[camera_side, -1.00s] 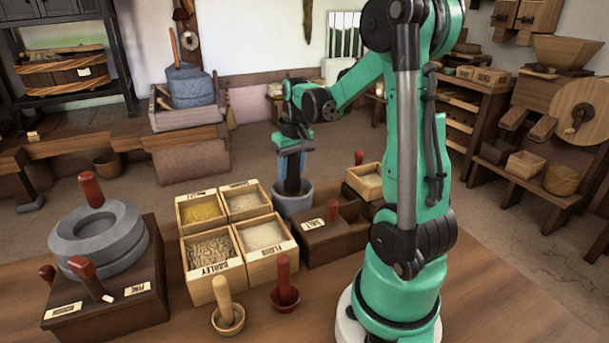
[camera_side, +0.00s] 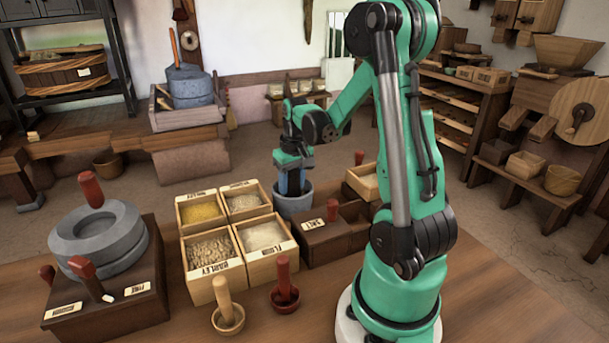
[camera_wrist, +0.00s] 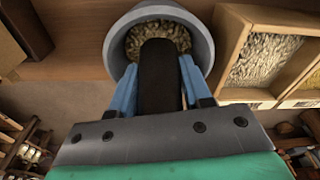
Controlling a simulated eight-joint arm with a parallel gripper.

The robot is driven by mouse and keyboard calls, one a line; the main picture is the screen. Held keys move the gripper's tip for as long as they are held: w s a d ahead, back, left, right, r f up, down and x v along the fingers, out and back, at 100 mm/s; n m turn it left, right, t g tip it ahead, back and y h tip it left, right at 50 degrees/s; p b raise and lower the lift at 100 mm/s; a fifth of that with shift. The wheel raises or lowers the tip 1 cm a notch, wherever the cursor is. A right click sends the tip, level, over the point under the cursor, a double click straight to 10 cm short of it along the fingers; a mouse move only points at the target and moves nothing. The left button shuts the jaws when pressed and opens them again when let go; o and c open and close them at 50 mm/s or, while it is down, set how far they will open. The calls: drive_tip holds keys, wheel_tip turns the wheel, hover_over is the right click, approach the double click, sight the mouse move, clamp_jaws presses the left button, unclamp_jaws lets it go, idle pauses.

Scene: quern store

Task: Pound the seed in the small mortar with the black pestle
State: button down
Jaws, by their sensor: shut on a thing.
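The small mortar is a grey round bowl (camera_side: 293,203) on the table behind the salt box in the side view. In the wrist view the mortar (camera_wrist: 207,50) fills the top middle, with pale seed (camera_wrist: 165,29) inside. My gripper (camera_side: 291,185) is over the mortar, with its blue fingers low at the rim. In the wrist view my gripper (camera_wrist: 160,85) is shut on the black pestle (camera_wrist: 158,75), one blue finger on each side. The pestle points into the mortar, over the seed. Its lower tip is hidden, so I cannot tell how deep it presses.
Four grain boxes, one labelled barley (camera_side: 217,283), stand left of the mortar. A dark salt box (camera_side: 330,240) stands right of it. A stone quern (camera_side: 100,240) is at the left.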

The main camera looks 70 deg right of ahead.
drive_tip(key=shift+f, duration=0.25)
drive_tip(key=shift+r, duration=0.1)
drive_tip(key=shift+r, duration=2.35)
drive_tip(key=shift+f, duration=2.25)
drive_tip(key=shift+f, duration=0.15)
drive_tip(key=shift+r, duration=2.4)
drive_tip(key=shift+f, duration=2.25)
